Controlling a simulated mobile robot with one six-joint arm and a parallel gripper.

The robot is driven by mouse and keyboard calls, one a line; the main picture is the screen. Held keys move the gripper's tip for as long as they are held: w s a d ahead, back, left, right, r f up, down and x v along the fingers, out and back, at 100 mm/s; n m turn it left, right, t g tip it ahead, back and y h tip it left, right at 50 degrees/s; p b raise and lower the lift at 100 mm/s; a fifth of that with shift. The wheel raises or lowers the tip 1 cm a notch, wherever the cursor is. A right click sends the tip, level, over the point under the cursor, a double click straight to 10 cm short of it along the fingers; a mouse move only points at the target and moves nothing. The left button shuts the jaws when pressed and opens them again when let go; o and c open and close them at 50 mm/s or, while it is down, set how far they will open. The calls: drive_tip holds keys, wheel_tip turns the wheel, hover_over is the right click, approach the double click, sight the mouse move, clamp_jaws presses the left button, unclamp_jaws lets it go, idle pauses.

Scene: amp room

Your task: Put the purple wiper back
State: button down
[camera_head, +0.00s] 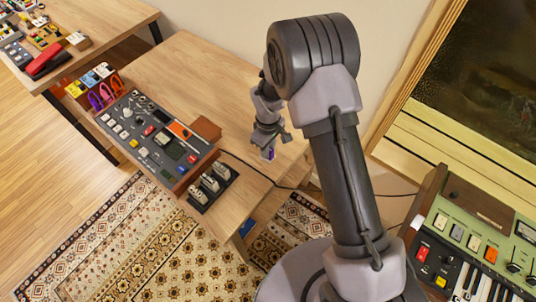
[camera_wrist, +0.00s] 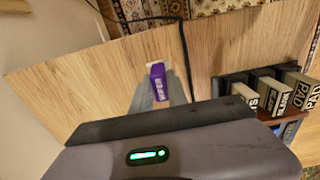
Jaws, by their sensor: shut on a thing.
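The purple wiper (camera_wrist: 159,83) has white lettering on its body and a pale edge at its far end. It sits between the fingers of my gripper (camera_wrist: 160,94) in the wrist view. In the head view my gripper (camera_head: 271,137) is above the right part of the wooden desk (camera_head: 185,62), and a small purple bit of the wiper (camera_head: 268,154) shows below it. The gripper is shut on the wiper. I cannot tell exactly how far the wiper is above the wood.
A grey mixer (camera_head: 155,137) with a brown block (camera_head: 205,129) behind it stands on the desk. A black tray (camera_head: 212,187) of small boxes is at the desk's front right. A black cable (camera_head: 262,172) crosses the right end. Bare wood lies behind the mixer.

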wheel_tip(320, 180, down, 3)
drive_tip(key=shift+b, duration=0.4)
drive_tip(key=shift+r, duration=0.15)
drive_tip(key=c, duration=1.3)
unclamp_jaws()
